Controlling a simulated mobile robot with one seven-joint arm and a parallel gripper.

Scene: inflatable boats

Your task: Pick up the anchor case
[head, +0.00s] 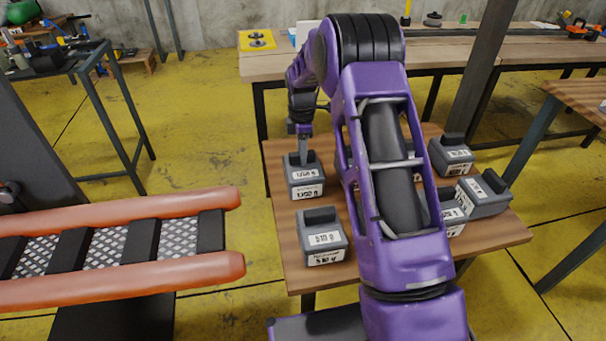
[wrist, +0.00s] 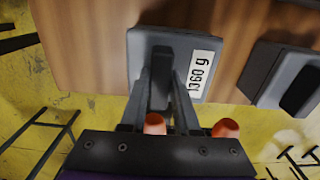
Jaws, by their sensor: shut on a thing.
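A small dark grey case (head: 306,188) with a white label and a raised top handle is at the left back edge of the wooden table. My gripper (head: 305,150) comes down on it from above. In the wrist view the same case (wrist: 141,48) carries a label reading "1360 g". The fingers of my gripper (wrist: 162,85) are shut on its handle. I cannot tell whether the case touches the table. No readable name marks a case as the anchor case.
Another grey case (head: 321,240), labelled 510 g, stands in front on the table (head: 290,262). More cases stand at the right, one at the back (head: 452,158) and one near the edge (head: 484,197). My arm hides the table's middle. An orange-tubed boat (head: 120,207) lies at the left.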

